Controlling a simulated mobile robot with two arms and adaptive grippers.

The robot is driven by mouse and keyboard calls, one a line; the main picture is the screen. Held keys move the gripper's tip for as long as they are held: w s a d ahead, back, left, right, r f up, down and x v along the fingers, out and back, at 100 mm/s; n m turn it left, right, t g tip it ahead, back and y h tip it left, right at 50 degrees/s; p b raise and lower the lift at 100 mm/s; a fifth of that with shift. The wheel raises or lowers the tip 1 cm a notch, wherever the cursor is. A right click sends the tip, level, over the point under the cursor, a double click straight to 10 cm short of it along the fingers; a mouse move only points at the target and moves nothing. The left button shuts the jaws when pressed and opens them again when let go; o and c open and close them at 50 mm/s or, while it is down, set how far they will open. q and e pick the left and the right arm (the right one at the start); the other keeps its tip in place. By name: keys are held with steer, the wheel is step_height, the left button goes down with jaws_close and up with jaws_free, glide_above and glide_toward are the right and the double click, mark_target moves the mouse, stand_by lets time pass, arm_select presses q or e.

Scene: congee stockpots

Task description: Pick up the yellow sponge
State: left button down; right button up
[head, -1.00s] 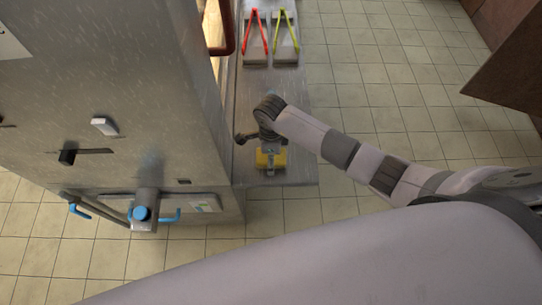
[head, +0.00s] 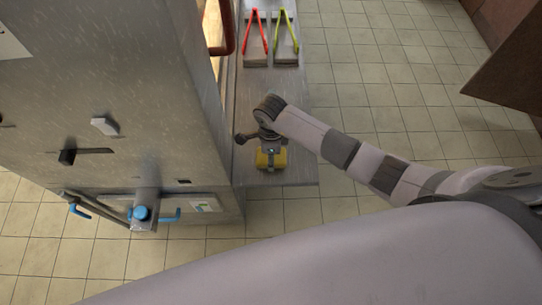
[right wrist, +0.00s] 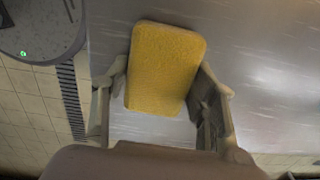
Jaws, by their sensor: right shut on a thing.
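The yellow sponge (head: 262,161) is at the near end of the narrow metal shelf, with my right gripper (head: 271,158) over it. In the right wrist view the sponge (right wrist: 165,68) lies between the two fingers of the right gripper (right wrist: 163,98), which is shut on it. The right finger is against or very close to the sponge's side. I cannot tell whether the sponge touches the shelf or is just above it. My left gripper is not in view.
The metal shelf (head: 285,105) runs along a tall steel cabinet (head: 130,90) on the left. Red tongs (head: 256,38) and green tongs (head: 286,38) lie in trays at its far end. A brown panel (head: 510,70) is at upper right. Tiled floor is clear right of the shelf.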

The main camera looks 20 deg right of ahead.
step_height(320, 180, up, 20)
steer(key=shift+b, duration=0.3)
stand_by(0.3)
steer(key=o, duration=0.6)
steer(key=c, duration=0.5)
